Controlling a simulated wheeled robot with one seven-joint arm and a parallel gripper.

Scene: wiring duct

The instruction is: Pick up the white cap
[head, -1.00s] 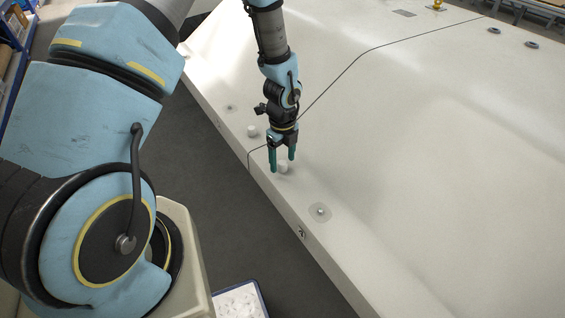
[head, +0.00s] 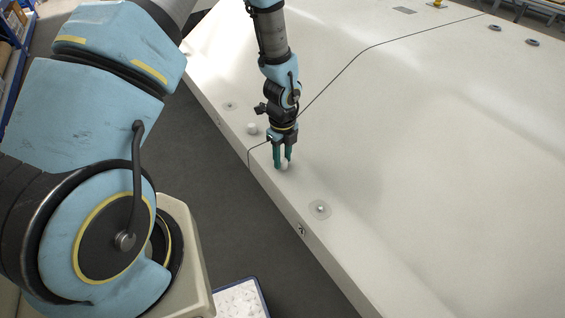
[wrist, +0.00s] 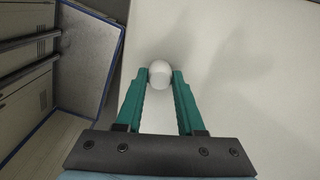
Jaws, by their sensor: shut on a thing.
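My gripper (head: 283,162) is at the near edge of the large white surface (head: 430,180), with its green fingers pointing down. It is shut on a small white cap (head: 284,166), which shows between the fingertips at the surface. In the wrist view the white cap (wrist: 161,74) sits between the two green fingertips (wrist: 161,76), touched on both sides. A second small white cap (head: 252,128) stands on the surface to the left of my gripper. I cannot tell whether the held cap still touches the surface.
A round fitting (head: 320,209) lies to the right of my gripper, and another (head: 230,105) at the far left. A thin dark line (head: 340,72) crosses the surface. A blue-rimmed tray (head: 240,300) stands below the edge. The surface to the right is mostly clear.

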